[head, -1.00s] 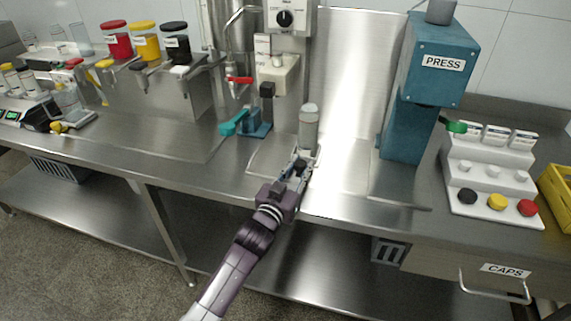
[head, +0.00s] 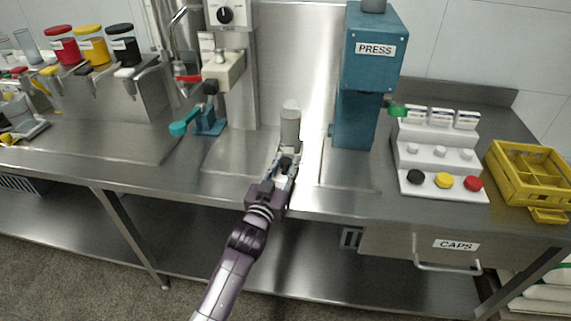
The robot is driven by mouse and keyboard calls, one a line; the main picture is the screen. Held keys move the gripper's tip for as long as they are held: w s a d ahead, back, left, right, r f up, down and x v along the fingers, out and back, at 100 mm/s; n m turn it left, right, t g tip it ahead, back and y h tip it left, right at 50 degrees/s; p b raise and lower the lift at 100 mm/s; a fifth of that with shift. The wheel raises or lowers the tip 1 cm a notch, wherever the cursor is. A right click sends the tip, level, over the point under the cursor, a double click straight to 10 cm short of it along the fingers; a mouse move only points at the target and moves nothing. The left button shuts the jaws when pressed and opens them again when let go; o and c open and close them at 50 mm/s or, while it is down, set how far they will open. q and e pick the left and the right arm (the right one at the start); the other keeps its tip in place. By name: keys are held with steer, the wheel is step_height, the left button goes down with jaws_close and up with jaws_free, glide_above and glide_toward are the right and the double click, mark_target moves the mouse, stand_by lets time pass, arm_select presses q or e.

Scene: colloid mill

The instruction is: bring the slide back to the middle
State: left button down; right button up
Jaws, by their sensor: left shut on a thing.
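A grey cylindrical container with a pale top (head: 290,125) stands upright on the steel counter, between the mill and the press. My left gripper (head: 285,165) is at the near side of this container, low over the counter. It is shut on a small dark knob, which looks like the slide's handle and is partly hidden by the fingers. The slide's body is hard to make out beneath the container. The mill (head: 222,72) is to the left of the container, and the blue press (head: 358,112) is to the right. My right gripper is not in view.
A teal-handled fixture (head: 207,122) stands left of the container. A white stepped rack (head: 432,160) with coloured caps is right of the press, then a yellow crate (head: 530,178). The counter's front edge is close to my left gripper.

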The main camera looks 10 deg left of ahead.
arm_select(q)
steer(key=c, duration=1.6)
jaws_free()
steer(key=shift+s, duration=0.1)
steer(key=s+a, duration=0.2)
steer(key=s, duration=0.9)
steer(key=shift+s, duration=0.35)
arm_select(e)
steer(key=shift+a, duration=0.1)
arm_select(q)
steer(key=shift+a+f, duration=0.15)
